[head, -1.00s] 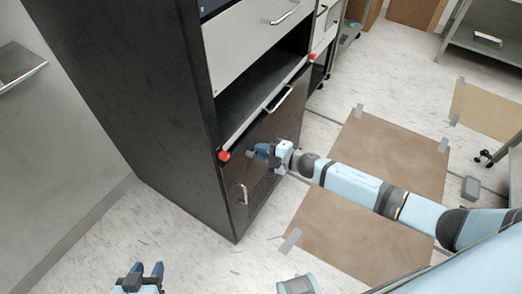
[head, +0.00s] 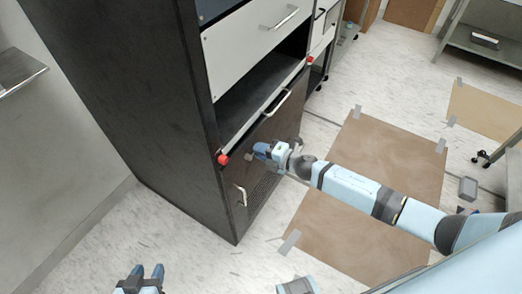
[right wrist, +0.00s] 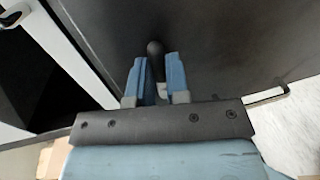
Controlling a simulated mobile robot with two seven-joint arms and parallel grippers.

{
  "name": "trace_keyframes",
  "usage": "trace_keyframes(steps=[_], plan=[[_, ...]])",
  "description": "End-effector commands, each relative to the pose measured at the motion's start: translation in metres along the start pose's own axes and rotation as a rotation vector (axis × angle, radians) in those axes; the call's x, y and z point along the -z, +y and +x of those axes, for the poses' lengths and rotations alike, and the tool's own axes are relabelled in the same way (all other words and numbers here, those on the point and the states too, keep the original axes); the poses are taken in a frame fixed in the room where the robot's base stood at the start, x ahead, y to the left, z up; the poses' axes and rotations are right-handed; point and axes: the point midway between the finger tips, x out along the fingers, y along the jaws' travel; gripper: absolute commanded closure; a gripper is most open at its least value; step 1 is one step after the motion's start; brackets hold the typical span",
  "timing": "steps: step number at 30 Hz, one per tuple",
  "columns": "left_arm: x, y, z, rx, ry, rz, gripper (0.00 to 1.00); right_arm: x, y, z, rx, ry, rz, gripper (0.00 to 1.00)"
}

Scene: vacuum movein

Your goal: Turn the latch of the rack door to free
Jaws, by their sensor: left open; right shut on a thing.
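The rack door (head: 262,172) is the dark lower front panel of the tall black rack. My right gripper (head: 260,151) is at the upper left part of this door. In the right wrist view, the right gripper (right wrist: 155,72) is shut on the latch (right wrist: 155,48), a dark rounded knob standing between its two blue fingers. The fingers hide part of the latch, and its turned angle cannot be told. My left gripper (head: 140,275) is open and empty at the bottom of the head view, over the floor and apart from the rack.
A vertical door handle (head: 241,196) is low on the panel. Two red knobs (head: 223,159) (head: 309,60) mark the corners above, with a long handle (head: 276,103) between them. Brown sheets (head: 388,150) lie taped on the floor. A wall shelf (head: 18,68) is at left.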

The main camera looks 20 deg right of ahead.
Motion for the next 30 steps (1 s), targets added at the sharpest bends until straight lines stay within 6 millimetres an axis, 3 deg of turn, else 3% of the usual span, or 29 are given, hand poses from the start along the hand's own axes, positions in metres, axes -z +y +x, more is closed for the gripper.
trace_keyframes(steps=[6, 7, 10, 20, 23, 30], plan=[[0.002, 0.0, -0.001, 0.0, 0.004, 0.0, 0.57, 0.0, 0.0, 0.0, 0.0, 0.0, -0.002, 1.0], [0.003, 0.0, -0.001, 0.0, 0.004, 0.0, 0.57, 0.0, 0.0, 0.0, 0.0, 0.0, -0.002, 0.8], [0.003, 0.0, -0.001, 0.0, 0.005, 0.0, 0.57, 0.0, 0.0, 0.0, 0.0, 0.0, -0.001, 0.59], [0.003, 0.0, -0.001, 0.0, 0.004, 0.0, 0.57, 0.0, 0.0, -0.004, 0.001, 0.0, 0.0, 0.59], [0.003, 0.0, -0.001, 0.0, 0.002, 0.0, 0.57, 0.0, -0.001, -0.015, 0.002, 0.0, 0.001, 0.59], [0.002, 0.0, -0.002, 0.0, -0.004, -0.003, 0.57, 0.001, -0.001, -0.067, 0.003, 0.001, 0.001, 0.59]])
